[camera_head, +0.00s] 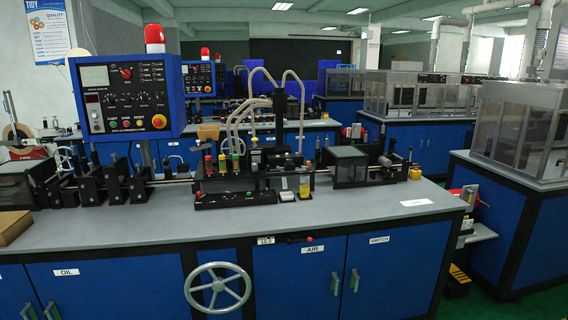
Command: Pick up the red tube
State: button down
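A small upright red piece (208,164), which looks like the red tube, stands on the black fixture (235,200) in the middle of the grey workbench. A yellow piece (222,164) and a green piece (235,162) stand in a row to its right. The red piece is small in this view, so its exact shape is hard to tell. My gripper is not in view.
A blue control panel (125,95) with a red beacon (155,38) rises left of the fixture. Pale hoses (240,115) arch above it. A cardboard box (12,228) sits at the left edge. The bench front (150,225) is mostly clear; a handwheel (217,288) protrudes below.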

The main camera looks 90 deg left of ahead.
aim_at(208, 161)
jog(key=u, duration=3.15)
jog(key=k, duration=0.4)
jog(key=u, duration=1)
jog(key=i, duration=1.65)
jog(key=z, duration=0.45)
